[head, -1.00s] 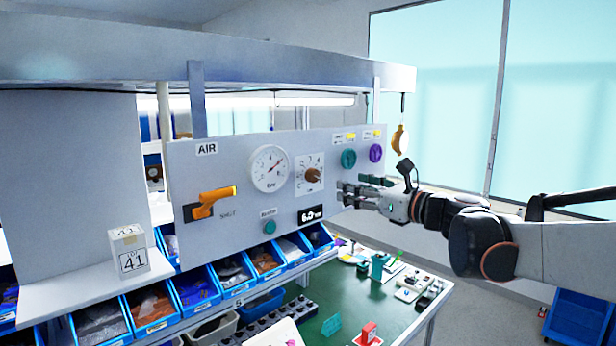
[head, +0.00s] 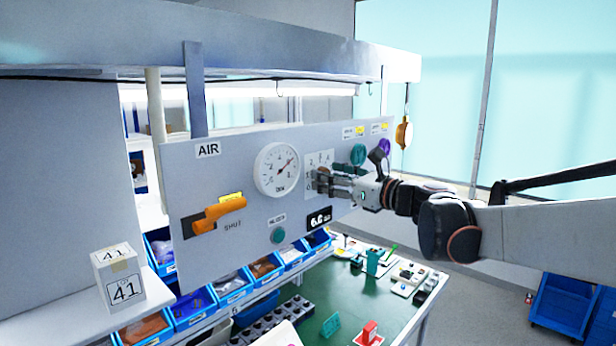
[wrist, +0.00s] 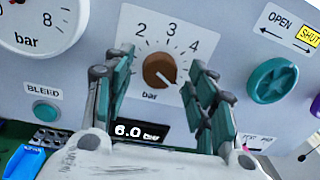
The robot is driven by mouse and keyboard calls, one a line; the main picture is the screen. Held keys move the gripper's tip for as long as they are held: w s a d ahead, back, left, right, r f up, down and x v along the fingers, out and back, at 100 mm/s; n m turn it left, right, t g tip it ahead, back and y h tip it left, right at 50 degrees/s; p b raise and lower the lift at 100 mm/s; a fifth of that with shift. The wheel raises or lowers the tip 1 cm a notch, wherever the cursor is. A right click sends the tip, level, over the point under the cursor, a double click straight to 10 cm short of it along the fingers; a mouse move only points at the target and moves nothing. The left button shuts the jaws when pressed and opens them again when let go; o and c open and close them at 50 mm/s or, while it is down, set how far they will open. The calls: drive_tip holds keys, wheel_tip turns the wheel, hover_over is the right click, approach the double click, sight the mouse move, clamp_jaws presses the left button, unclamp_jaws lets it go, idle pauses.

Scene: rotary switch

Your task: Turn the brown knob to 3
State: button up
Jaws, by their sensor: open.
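The brown knob (wrist: 159,71) sits on a white dial plate (wrist: 187,22) with 2, 3 and 4 readable along its top and "bar" below. A pale mark on the knob seems to point to the lower right, away from the 3. My gripper (wrist: 160,78) is open, with one finger on each side of the knob. A gap shows between knob and fingers, and I see no contact. In the head view my gripper (head: 330,182) is at the dial plate, and its fingers hide most of the knob. The display (wrist: 139,131) reads 6.0 bar.
A round gauge (head: 277,170) and a green bleed button (head: 278,236) are left of the knob. A teal knob (wrist: 274,81) is on its right. An orange handle (head: 218,212) is at the panel's left. Blue bins (head: 232,285) stand below.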

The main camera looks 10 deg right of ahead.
drive_tip(key=c, duration=1.1)
drive_tip(key=shift+n, duration=0.3)
drive_tip(key=n+b, duration=0.3)
drive_tip(key=n, duration=0.9)
drive_tip(key=n+y+b, duration=0.1)
drive_tip(key=n+b, duration=0.2)
drive_tip(key=n, duration=0.9)
drive_tip(key=shift+w+f+y, duration=0.1)
drive_tip(key=shift+f+y, duration=0.1)
drive_tip(key=shift+y, duration=0.1)
drive_tip(key=shift+n, duration=0.3)
drive_tip(key=o, duration=1.1)
